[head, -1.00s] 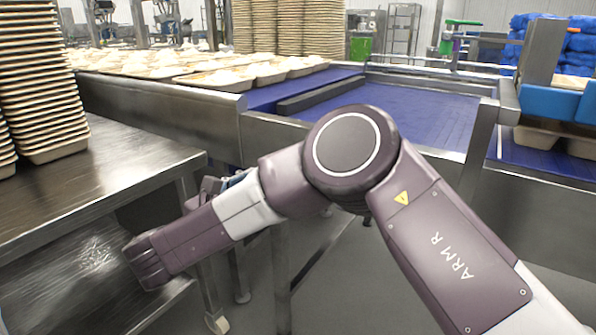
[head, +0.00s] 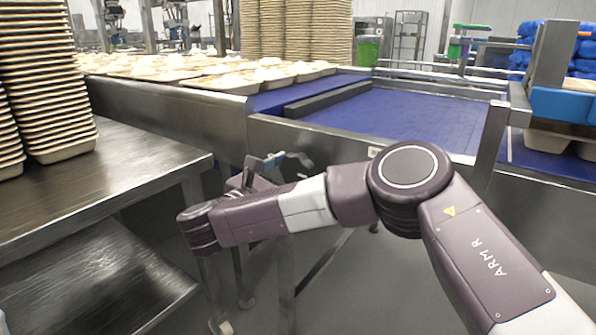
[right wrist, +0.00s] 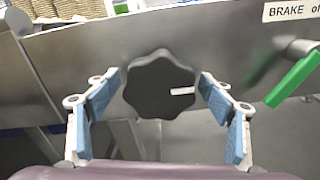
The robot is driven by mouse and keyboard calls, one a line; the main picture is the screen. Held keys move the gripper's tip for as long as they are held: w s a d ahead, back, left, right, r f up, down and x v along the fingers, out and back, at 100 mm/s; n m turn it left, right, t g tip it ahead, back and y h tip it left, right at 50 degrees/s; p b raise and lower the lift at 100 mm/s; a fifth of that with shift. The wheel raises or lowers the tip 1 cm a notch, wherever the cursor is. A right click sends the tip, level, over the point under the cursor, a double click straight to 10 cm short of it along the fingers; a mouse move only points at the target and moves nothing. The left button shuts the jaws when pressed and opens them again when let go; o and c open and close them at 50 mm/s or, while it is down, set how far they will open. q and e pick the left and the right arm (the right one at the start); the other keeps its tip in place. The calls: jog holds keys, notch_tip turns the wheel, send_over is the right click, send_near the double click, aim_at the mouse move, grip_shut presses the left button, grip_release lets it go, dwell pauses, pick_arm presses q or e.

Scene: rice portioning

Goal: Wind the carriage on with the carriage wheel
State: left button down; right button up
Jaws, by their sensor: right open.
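The carriage wheel, a black lobed knob (right wrist: 158,86) with a small white mark, sits on a steel panel in the right wrist view. My right gripper (right wrist: 157,79) is open, its blue-padded fingers to the left and right of the wheel. The wheel is between the fingers in the picture; I see no contact, and depth is hard to tell. In the head view my right gripper (head: 284,160) shows partly behind my right arm, and the wheel cannot be made out. Which part is the carriage is unclear. My left gripper is not in view.
A green brake lever (right wrist: 293,82) and a BRAKE label (right wrist: 290,11) are right of the wheel. A blue belt (head: 400,117) lies beyond my arm, with filled trays (head: 222,86) to its left. A steel table (head: 120,165) with stacked trays (head: 62,152) stands at left.

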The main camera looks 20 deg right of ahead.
jog(key=shift+c, duration=0.2)
jog(key=c, duration=1.2)
jog(key=shift+o, duration=0.2)
